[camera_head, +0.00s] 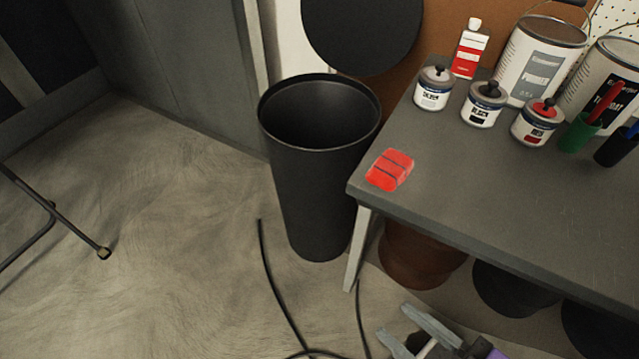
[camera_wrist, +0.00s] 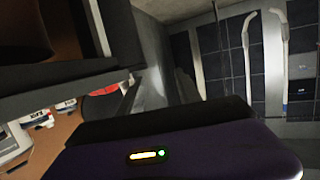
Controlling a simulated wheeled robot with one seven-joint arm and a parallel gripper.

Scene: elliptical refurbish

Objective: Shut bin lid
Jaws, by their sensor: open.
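The bin (camera_head: 315,190) is a tall black round can standing on the floor left of the workbench. Its mouth is open and the inside looks empty and dark. The round black lid (camera_head: 362,35) stands upright behind the bin, raised above the rear rim. My gripper (camera_head: 395,321) is at the bottom of the head view, low in front of the workbench, with its two grey fingers apart and nothing between them. It is well apart from the bin and lid. I cannot make out the bin or lid in the wrist view.
Brown and black pots (camera_head: 420,255) sit beneath. A black cable (camera_head: 270,265) lies on the floor.

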